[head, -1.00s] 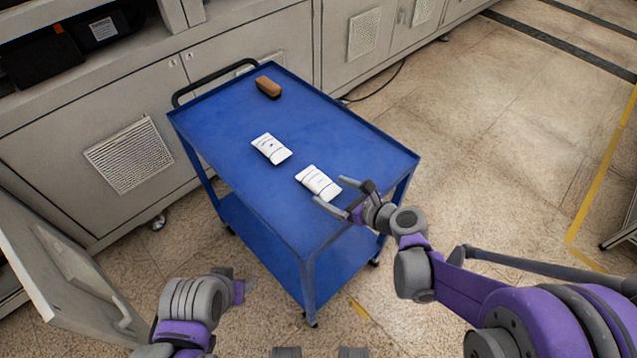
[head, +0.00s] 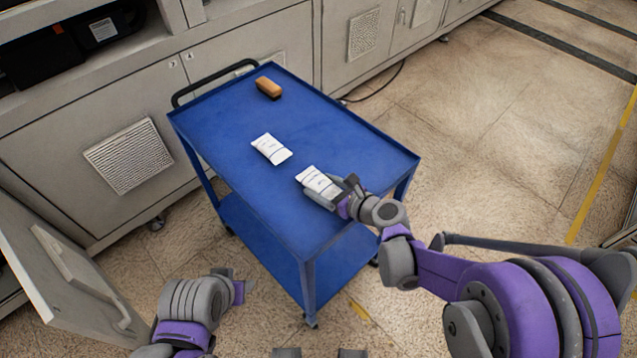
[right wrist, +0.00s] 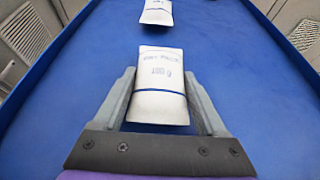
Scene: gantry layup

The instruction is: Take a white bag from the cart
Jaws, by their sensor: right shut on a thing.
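A near white bag (head: 312,178) with a dark band lies on the blue cart's (head: 335,130) top. It also shows in the right wrist view (right wrist: 160,62). My right gripper (head: 328,188) is shut on this bag, one finger along each side, and the bag is still at the cart's top surface. A second white bag (head: 271,149) lies farther back on the cart, apart from the gripper; the right wrist view shows it at the top (right wrist: 157,12). My left gripper (head: 238,288) is low in the head view, away from the cart top; its fingers are mostly hidden.
A brown block (head: 269,87), like a brush, lies at the cart's far end near the black handle (head: 205,82). Grey cabinets (head: 240,45) stand behind the cart. An open cabinet door (head: 60,270) is at the left. The floor right of the cart is clear.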

